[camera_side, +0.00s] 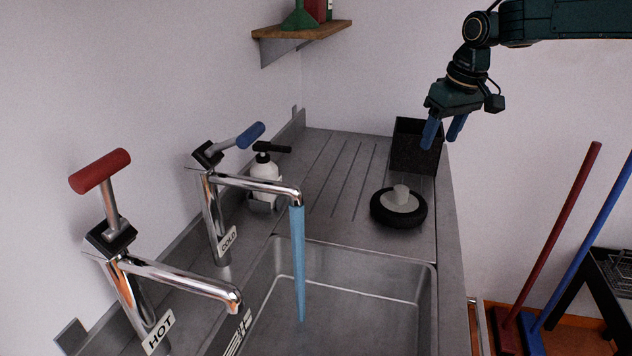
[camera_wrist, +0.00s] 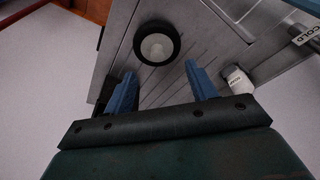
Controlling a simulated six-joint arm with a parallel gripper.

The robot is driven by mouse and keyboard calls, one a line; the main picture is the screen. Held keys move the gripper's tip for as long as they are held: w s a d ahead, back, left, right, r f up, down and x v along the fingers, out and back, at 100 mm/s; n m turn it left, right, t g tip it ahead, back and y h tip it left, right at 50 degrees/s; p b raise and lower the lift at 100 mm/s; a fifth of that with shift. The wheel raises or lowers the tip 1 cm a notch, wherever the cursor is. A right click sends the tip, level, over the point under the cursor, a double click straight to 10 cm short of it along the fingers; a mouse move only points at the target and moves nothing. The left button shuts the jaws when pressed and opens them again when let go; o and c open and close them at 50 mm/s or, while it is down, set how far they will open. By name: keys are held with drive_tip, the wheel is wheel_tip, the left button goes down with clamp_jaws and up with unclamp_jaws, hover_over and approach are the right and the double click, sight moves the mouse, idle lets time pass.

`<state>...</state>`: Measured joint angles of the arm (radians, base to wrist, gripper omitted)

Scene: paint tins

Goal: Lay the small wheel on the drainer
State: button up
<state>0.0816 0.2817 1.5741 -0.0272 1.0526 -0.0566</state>
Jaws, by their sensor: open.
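The small wheel (camera_side: 401,205), with a black tyre and a pale grey hub, lies flat on the right front part of the grooved grey drainer (camera_side: 327,172), close to the sink's edge. It also shows in the wrist view (camera_wrist: 157,45), beyond the fingertips and between their lines. My gripper (camera_side: 442,132) has two blue fingers, spread apart and empty. It hangs above the back right of the drainer, in front of the black box, apart from the wheel. Both fingers also show in the wrist view (camera_wrist: 162,70).
A black open box (camera_side: 415,148) stands at the drainer's back right. A white pump bottle (camera_side: 264,170) stands at the left. The cold tap (camera_side: 245,184) pours blue water into the sink (camera_side: 350,262). The hot tap (camera_side: 175,277) is nearer. A wooden shelf (camera_side: 300,30) hangs above.

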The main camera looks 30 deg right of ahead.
drive_tip(key=s+a+r+t, duration=0.1)
drive_tip(key=s+r, duration=0.1)
drive_tip(key=s, duration=0.6)
drive_tip(key=s+a+r+t, duration=0.1)
drive_tip(key=s+r, duration=0.1)
drive_tip(key=s, duration=0.6)
drive_tip(key=s+f, duration=0.2)
drive_tip(key=s, duration=0.5)
drive_tip(key=s+a+f+t, duration=0.1)
drive_tip(key=s+f, duration=0.1)
drive_tip(key=s, duration=0.5)
drive_tip(key=shift+s+a+f, duration=0.25)
drive_tip(key=shift+s, duration=0.05)
